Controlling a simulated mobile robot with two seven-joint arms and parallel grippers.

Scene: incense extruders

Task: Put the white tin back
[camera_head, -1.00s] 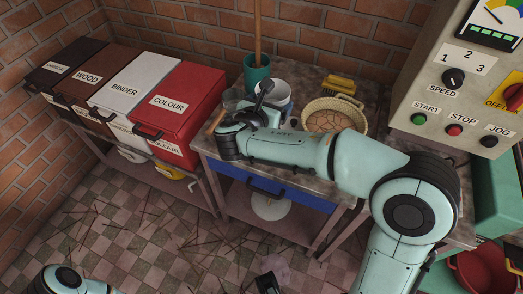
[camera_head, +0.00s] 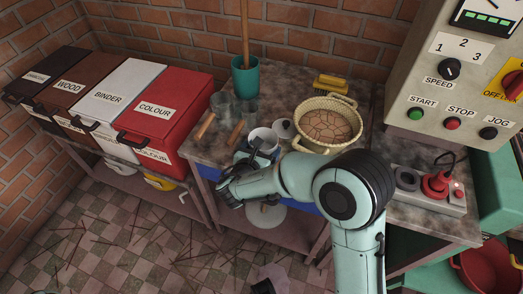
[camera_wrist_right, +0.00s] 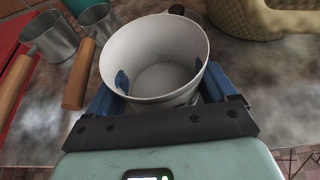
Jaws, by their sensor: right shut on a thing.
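The white tin (camera_head: 263,138) is upright and open at the top, near the front edge of the worktable (camera_head: 300,82). In the right wrist view the tin (camera_wrist_right: 155,45) looks empty inside. My right gripper (camera_head: 258,152) is shut on it, with a blue finger on each side in the right wrist view (camera_wrist_right: 158,98). The tin's base is hidden, so I cannot tell whether it touches the tabletop. A white lid-like disc with a dark knob (camera_head: 284,128) lies just right of the tin. My left gripper is not in view.
Metal cups (camera_wrist_right: 50,38) with wooden handles stand close left of the tin. A woven basket (camera_head: 345,105) is to its right, a yellow brush (camera_head: 331,82) and teal pot (camera_head: 245,78) behind. Labelled bins (camera_head: 165,110) stand left, a control panel (camera_head: 430,85) right.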

